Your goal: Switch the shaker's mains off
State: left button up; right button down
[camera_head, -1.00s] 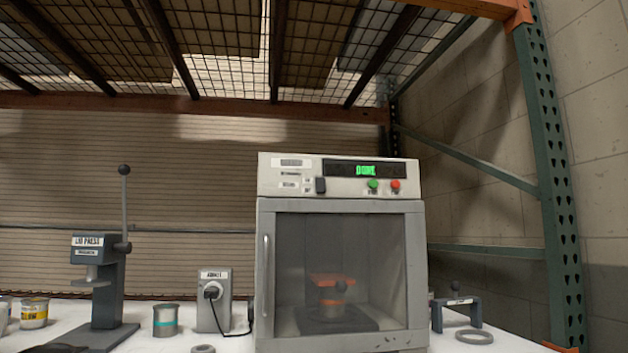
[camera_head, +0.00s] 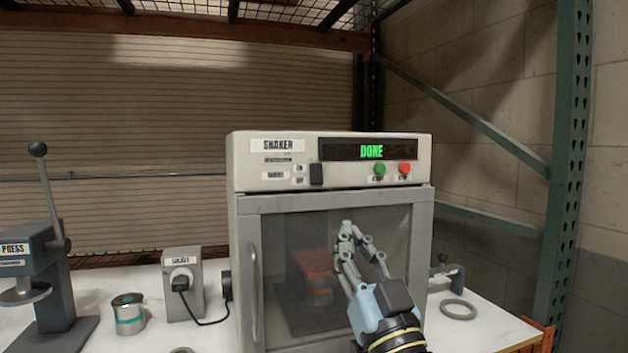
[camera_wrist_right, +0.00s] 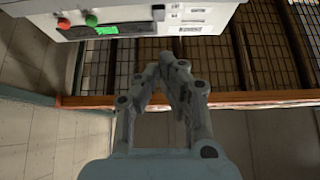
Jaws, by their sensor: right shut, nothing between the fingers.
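The shaker (camera_head: 240,215) is a pale box-shaped machine with a glass door, and its display (camera_head: 371,152) reads DONE in green. A dark rocker switch (camera_head: 316,174) sits on its panel beside small labels; its position is too small to tell. A green button (camera_head: 379,169) and a red button (camera_head: 405,168) are to its right. My right gripper (camera_head: 352,232) is shut and empty in front of the door, below the panel. In the right wrist view the gripper (camera_wrist_right: 170,62) is below the upside-down panel, with the dark switch (camera_wrist_right: 158,13) near the top edge. My left gripper is out of view.
Left of the shaker stand a grey socket box (camera_head: 182,262) with a plug and cord, a can (camera_head: 128,314) and a lever press (camera_head: 50,270). A grey ring (camera_head: 458,310) and a small dark stand (camera_head: 445,275) are to the right.

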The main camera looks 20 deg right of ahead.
jog(key=r, duration=0.1)
send_near(317, 169)
notch_tip(317, 169, up, 4)
jog(key=w+b, duration=0.2)
jog(key=w+f+b, duration=0.1)
jog(key=w+b, duration=0.1)
jog(key=shift+f, duration=0.2)
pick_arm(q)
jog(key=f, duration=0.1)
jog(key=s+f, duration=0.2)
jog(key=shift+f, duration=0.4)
pick_arm(e)
jog(key=shift+w+r, duration=0.1)
jog(key=shift+w, duration=0.05)
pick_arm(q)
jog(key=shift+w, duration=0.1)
